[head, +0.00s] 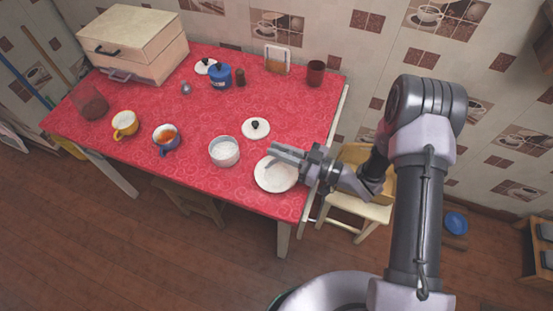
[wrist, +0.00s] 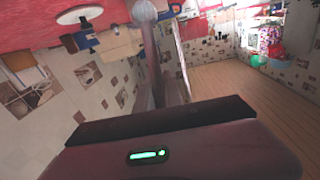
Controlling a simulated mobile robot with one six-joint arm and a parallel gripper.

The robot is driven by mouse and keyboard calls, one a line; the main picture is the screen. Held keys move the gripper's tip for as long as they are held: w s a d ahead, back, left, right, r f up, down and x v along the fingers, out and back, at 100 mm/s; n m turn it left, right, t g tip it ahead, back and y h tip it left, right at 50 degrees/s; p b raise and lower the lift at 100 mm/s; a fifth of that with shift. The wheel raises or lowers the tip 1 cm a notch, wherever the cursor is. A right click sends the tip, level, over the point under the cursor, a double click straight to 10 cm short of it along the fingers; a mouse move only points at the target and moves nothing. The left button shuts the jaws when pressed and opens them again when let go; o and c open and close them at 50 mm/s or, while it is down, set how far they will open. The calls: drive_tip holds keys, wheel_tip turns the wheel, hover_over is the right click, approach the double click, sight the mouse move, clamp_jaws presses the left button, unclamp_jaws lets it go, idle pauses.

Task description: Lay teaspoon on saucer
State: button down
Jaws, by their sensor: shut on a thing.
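The white saucer (head: 277,181) lies near the right front corner of the red-covered table. My gripper (head: 274,152) reaches in from the right, with its fingers over the saucer's far part. In the wrist view my gripper's fingers (wrist: 152,75) are close together, and the rounded pale-grey end of the teaspoon (wrist: 145,10) shows just beyond them. The gripper is shut on the teaspoon. The teaspoon is hard to make out in the head view, and its contact with the saucer cannot be told.
A white sugar bowl (head: 224,158) stands left of the saucer, and a white lid (head: 262,134) lies behind it. A wooden chair (head: 362,209) is right of the table.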

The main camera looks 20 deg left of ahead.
drive_tip(key=shift+w+a+f, duration=0.15)
drive_tip(key=shift+a+f, duration=0.05)
drive_tip(key=shift+a, duration=0.2)
wheel_tip(320, 180, down, 3)
drive_tip(key=shift+f+b, duration=0.2)
drive_tip(key=shift+b, duration=0.8)
drive_tip(key=shift+r, duration=0.15)
drive_tip(key=c, duration=1.5)
unclamp_jaws()
drive_tip(key=shift+o, duration=0.2)
